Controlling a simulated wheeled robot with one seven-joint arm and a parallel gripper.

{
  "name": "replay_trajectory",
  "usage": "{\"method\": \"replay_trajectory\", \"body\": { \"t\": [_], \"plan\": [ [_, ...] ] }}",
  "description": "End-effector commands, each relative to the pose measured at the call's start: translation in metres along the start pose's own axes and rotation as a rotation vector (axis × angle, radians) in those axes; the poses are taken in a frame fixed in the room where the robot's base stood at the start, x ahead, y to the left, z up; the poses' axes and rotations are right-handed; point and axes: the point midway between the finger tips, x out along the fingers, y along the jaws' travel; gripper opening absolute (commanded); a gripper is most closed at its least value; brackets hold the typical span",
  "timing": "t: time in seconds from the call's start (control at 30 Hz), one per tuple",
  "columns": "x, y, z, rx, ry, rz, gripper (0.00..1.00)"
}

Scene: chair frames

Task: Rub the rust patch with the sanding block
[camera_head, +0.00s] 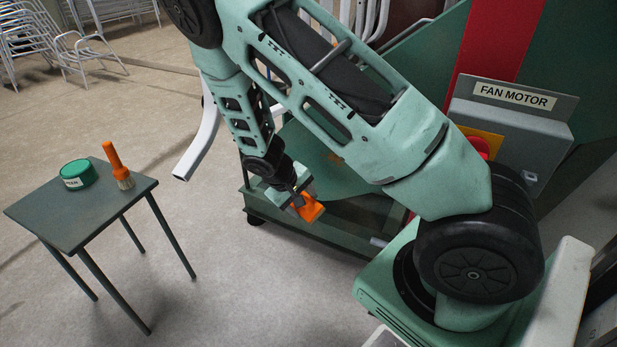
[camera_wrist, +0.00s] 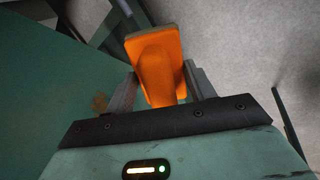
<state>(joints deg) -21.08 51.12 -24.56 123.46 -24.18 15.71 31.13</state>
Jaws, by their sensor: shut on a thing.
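My gripper (camera_head: 302,203) is shut on the orange sanding block (camera_head: 312,209), low in front of a green machine. In the wrist view the block (camera_wrist: 156,58) sits between the two grey fingers of my gripper (camera_wrist: 163,82), its far end sticking out beyond them. A small brown rust patch (camera_wrist: 99,101) shows on the green panel just left of the left finger. A faint brownish mark, likely the same patch (camera_head: 335,158), shows on the green panel in the head view. The block looks apart from the patch; its contact face is hidden.
A small dark table (camera_head: 85,213) at left holds a green tin (camera_head: 78,174) and an orange-handled brush (camera_head: 115,165). A grey fan motor box (camera_head: 512,125) with a red knob stands right. A white bent tube (camera_head: 199,143) is left of my arm. The floor between is clear.

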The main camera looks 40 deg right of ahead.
Motion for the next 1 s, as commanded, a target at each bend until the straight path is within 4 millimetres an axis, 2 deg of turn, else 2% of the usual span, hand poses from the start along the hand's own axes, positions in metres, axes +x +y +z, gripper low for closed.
{"method": "replay_trajectory", "body": {
  "t": [0.03, 0.1, 0.23, 0.33, 0.47, 0.5, 0.6, 0.77, 1.0],
  "plan": [
    [0.026, 0.003, -0.002, -0.010, -0.011, 0.095, 0.36],
    [0.047, 0.016, -0.006, -0.010, -0.023, 0.224, 0.36],
    [0.078, 0.042, -0.021, -0.031, -0.028, 0.486, 0.36],
    [0.092, 0.062, -0.043, -0.076, 0.003, 0.702, 0.36],
    [0.089, 0.077, -0.086, -0.167, 0.117, 0.951, 0.36],
    [0.084, 0.078, -0.100, -0.195, 0.165, 1.006, 0.36],
    [0.071, 0.077, -0.125, -0.244, 0.259, 1.091, 0.36],
    [0.060, 0.075, -0.142, -0.274, 0.329, 1.135, 0.36],
    [0.067, 0.088, -0.149, -0.274, 0.332, 1.137, 0.36]
  ]
}}
